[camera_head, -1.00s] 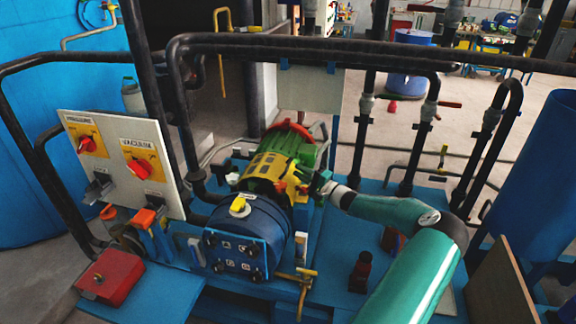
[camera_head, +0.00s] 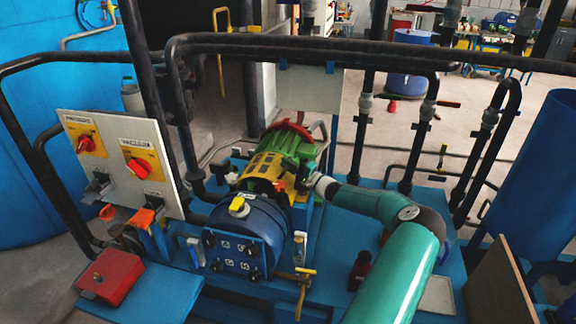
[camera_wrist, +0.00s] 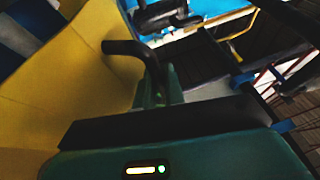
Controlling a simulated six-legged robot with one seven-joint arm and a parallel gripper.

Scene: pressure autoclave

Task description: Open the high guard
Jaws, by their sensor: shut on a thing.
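The yellow slotted guard (camera_head: 264,165) sits over the machine between the green motor (camera_head: 294,138) and the blue drum (camera_head: 247,222). In the wrist view the yellow surface (camera_wrist: 75,75) fills the left side, with a black bent handle (camera_wrist: 125,48) beside it. My gripper (camera_head: 298,172) is at the guard's right side; in the wrist view my gripper (camera_wrist: 158,80) is shut on the black handle. The grip itself is dark and partly hidden. I cannot tell how far the guard is turned.
A panel (camera_head: 128,160) with pressure and vacuum switches stands at the left. A red box (camera_head: 108,276) lies in front. Black pipes (camera_head: 300,45) cross above and behind the machine. A brass valve (camera_head: 297,279) with a yellow handle is at the front.

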